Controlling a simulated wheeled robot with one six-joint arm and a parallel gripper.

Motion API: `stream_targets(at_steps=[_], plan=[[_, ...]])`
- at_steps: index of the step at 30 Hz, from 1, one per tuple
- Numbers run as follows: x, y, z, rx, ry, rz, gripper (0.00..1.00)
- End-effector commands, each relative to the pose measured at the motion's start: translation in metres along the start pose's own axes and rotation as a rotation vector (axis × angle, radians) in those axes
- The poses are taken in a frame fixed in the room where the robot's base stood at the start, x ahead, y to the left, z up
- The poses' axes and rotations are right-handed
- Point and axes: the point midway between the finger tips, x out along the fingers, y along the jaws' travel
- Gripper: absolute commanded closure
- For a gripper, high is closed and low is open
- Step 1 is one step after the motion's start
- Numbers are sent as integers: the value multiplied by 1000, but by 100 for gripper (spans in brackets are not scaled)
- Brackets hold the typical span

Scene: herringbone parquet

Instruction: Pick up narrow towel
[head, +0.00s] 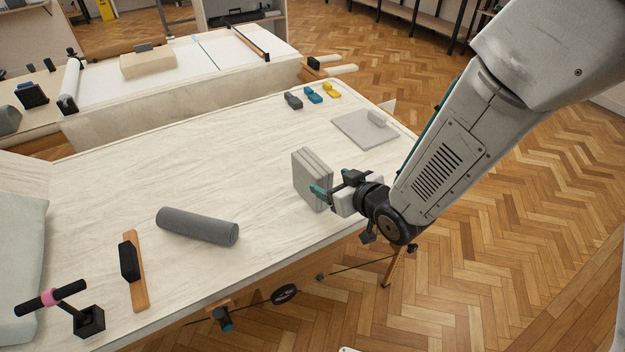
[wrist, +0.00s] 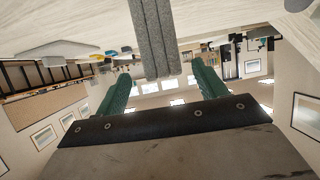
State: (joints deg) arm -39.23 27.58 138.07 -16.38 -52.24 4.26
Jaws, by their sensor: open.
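A light grey folded towel (head: 312,180) stands upright on its edge near the right front part of the pale table (head: 270,140), its layers showing. My gripper (head: 326,190) is at its right side, with teal fingers. In the wrist view the towel's layered edge (wrist: 157,40) hangs from the top of the picture in line with the space between my open fingers (wrist: 160,78). A gap shows on each side, so I see no grip on it. Whether the edge is fully between the fingertips is hard to tell.
A dark grey roll (head: 197,226) lies left of the towel. A wooden piece with a black handle (head: 133,270) and a black stand (head: 88,320) are further left. A flat grey board (head: 360,130) and small coloured clips (head: 313,95) lie behind. The table middle is clear.

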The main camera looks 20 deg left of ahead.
Motion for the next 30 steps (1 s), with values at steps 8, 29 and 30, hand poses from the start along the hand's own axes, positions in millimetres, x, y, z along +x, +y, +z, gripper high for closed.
stream_targets(at_steps=[8,29,30], plan=[[26,-2,-4,0,26,-6,29],[79,-3,-6,0,25,-5,40],[79,-3,-6,0,25,-5,51]])
